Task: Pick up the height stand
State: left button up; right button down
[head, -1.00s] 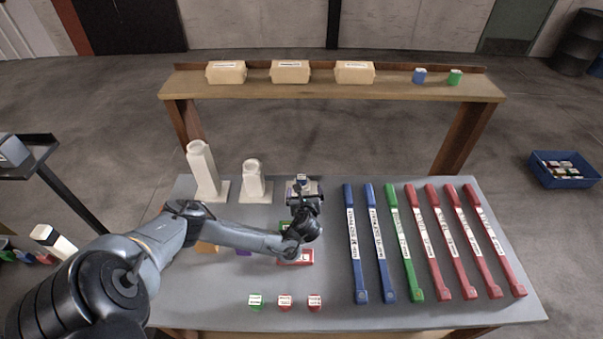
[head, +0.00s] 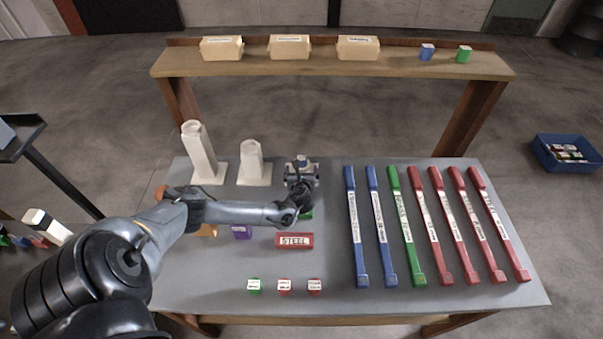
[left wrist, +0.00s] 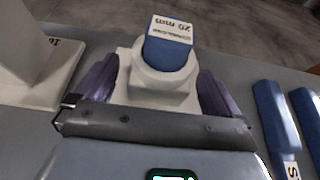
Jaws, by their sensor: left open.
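A short white height stand (left wrist: 155,92) with a blue block (left wrist: 168,48) labelled "20 mm" on top stands close in front of my left gripper in the left wrist view. The purple fingers of my left gripper (left wrist: 158,90) are open, one on each side of the stand; I cannot tell if they touch it. In the head view my left gripper (head: 301,174) is at this stand, hiding most of it, and the blue block (head: 302,160) shows just beyond. A tall white stand (head: 201,155) and a medium one (head: 252,162) stand to its left. My right gripper is not in view.
Blue, green and red labelled bars (head: 415,230) lie on the right of the grey table (head: 330,300). A red "STEEL" block (head: 294,241), a purple block (head: 242,232) and small cubes (head: 284,286) lie nearer. A wooden shelf (head: 390,66) stands behind.

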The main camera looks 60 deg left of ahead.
pick_arm(q)
jog(key=shift+x, duration=1.35)
jog(key=c, duration=1.2)
